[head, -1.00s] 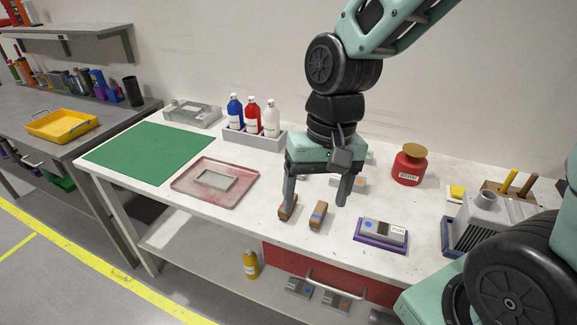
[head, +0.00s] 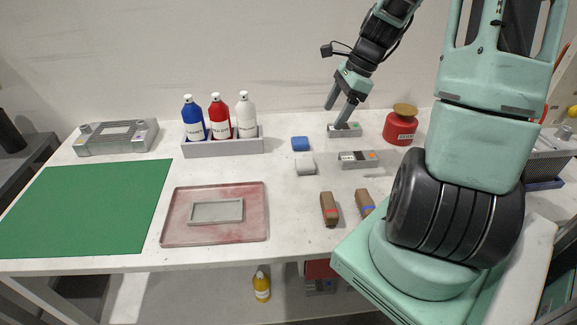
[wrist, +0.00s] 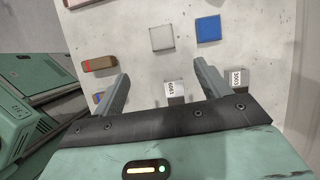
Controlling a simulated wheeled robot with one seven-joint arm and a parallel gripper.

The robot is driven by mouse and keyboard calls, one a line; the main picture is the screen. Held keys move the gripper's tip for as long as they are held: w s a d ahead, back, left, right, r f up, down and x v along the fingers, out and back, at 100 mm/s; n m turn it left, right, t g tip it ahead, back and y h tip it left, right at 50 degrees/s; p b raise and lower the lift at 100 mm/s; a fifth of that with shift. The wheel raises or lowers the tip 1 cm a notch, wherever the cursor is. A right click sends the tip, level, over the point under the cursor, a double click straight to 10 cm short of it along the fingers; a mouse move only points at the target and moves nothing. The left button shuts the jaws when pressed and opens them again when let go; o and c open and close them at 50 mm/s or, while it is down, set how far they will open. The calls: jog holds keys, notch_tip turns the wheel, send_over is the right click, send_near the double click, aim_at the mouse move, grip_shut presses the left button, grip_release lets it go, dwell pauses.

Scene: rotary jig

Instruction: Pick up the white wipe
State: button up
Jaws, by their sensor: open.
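The white wipe (head: 305,167) is a small pale square pad lying flat on the white bench, just in front of a blue wipe (head: 300,143). In the wrist view the white wipe (wrist: 162,38) lies beyond my fingertips, roughly centred between them, with the blue wipe (wrist: 208,29) close on its right. My gripper (head: 338,108) is open and empty in the head view, raised above the back of the bench, to the right of and behind the white wipe. Both fingers of my gripper (wrist: 161,70) show apart in the wrist view, touching no wipe.
Grey labelled blocks (head: 358,160) and a red pot (head: 401,125) stand right of the wipes. Brown-handled pieces (head: 329,209) lie in front. A bottle rack (head: 222,147), reddish tray (head: 214,232) and green mat (head: 85,208) are leftward. Bench around the white wipe is mostly bare.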

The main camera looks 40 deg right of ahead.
aim_at(306, 162)
jog(key=x, duration=0.8)
jog(key=p+x, duration=0.1)
jog(key=x, duration=0.8)
jog(key=shift+w+d+f, duration=0.15)
jog(key=shift+f, duration=0.1)
jog(key=c, duration=1)
